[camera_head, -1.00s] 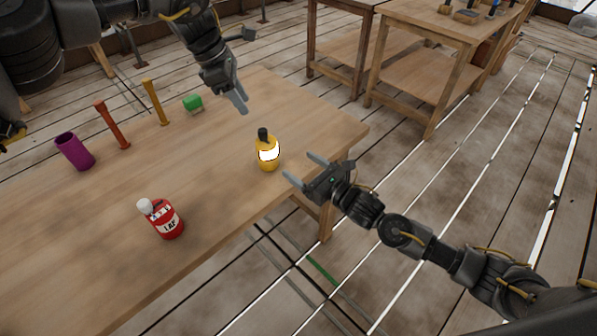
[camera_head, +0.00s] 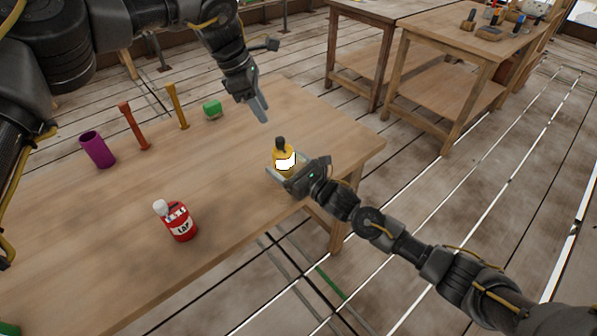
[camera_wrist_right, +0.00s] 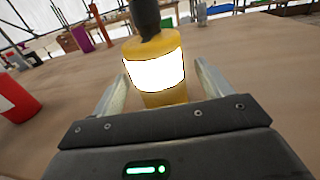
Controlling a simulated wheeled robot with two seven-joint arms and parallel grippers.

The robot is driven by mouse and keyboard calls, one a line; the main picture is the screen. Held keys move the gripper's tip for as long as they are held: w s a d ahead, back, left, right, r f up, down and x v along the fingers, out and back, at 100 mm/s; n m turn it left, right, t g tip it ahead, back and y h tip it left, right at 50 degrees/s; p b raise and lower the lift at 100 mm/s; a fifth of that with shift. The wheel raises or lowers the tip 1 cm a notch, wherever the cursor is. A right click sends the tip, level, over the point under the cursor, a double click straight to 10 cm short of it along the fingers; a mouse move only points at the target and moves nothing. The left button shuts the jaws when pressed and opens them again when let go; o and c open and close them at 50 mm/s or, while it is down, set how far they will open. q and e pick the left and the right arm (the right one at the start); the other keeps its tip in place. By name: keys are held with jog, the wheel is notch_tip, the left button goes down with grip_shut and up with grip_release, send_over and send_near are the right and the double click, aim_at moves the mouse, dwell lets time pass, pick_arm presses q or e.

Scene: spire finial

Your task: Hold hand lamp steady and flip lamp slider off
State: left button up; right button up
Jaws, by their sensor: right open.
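The hand lamp (camera_head: 285,149) is yellow with a black top and a bright white glowing band, and stands upright on the table. It also shows in the right wrist view (camera_wrist_right: 152,48). My right gripper (camera_head: 284,170) is open, with one finger on each side of the lamp; the wrist view shows its fingers (camera_wrist_right: 158,88) apart from the lamp's sides. My left gripper (camera_head: 256,105) is above the table, behind and left of the lamp, with nothing seen in it; its opening is unclear. The lamp slider cannot be made out.
Another wooden table (camera_head: 450,40) is behind.

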jog(key=shift+w+a, duration=0.4)
jog(key=shift+w, duration=0.05)
